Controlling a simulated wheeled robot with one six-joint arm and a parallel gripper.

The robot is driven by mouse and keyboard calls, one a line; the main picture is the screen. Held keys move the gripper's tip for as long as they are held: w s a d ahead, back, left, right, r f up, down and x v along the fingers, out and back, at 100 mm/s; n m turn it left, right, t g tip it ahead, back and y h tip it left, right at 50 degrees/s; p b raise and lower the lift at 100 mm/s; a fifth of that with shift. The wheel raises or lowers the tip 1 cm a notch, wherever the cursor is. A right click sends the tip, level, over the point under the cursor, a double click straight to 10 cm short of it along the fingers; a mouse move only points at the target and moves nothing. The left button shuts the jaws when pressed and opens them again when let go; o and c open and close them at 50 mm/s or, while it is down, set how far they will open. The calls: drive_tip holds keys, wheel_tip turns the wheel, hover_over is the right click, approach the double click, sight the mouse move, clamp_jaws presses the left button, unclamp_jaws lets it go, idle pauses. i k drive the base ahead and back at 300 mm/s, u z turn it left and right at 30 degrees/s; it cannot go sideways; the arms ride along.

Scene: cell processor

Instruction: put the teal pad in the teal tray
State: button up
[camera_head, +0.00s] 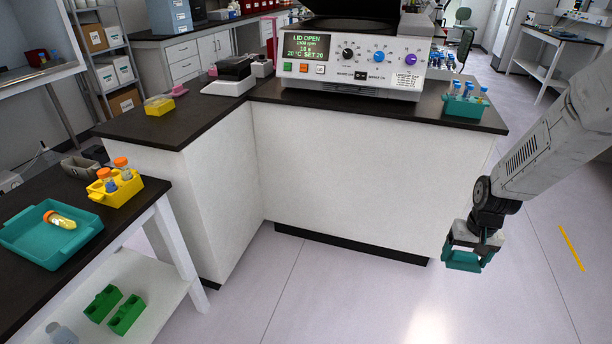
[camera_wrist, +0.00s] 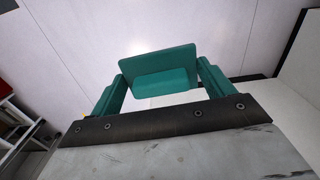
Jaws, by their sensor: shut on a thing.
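The teal tray (camera_head: 28,250) lies on the dark-topped table at the left of the head view. A tube with yellow contents and an orange cap (camera_head: 60,220) lies in it. My gripper (camera_head: 463,256) hangs at the right, over open floor and well away from the tray. In the wrist view its two teal fingers are shut on the teal pad (camera_wrist: 158,66), a flat plate held between the fingertips. In the head view the pad is hard to tell from the teal fingers.
A yellow rack (camera_head: 125,190) with orange-capped tubes stands beside the tray. Green blocks (camera_head: 126,315) sit on the shelf below. The white bench (camera_head: 350,170) bears a centrifuge (camera_head: 350,73) with lid open and a teal rack (camera_head: 466,106) of tubes. Open floor lies in front.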

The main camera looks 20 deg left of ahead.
sight(43, 244)
drive_tip(key=z, duration=0.2)
drive_tip(key=k, duration=0.4)
drive_tip(key=u, duration=1.95)
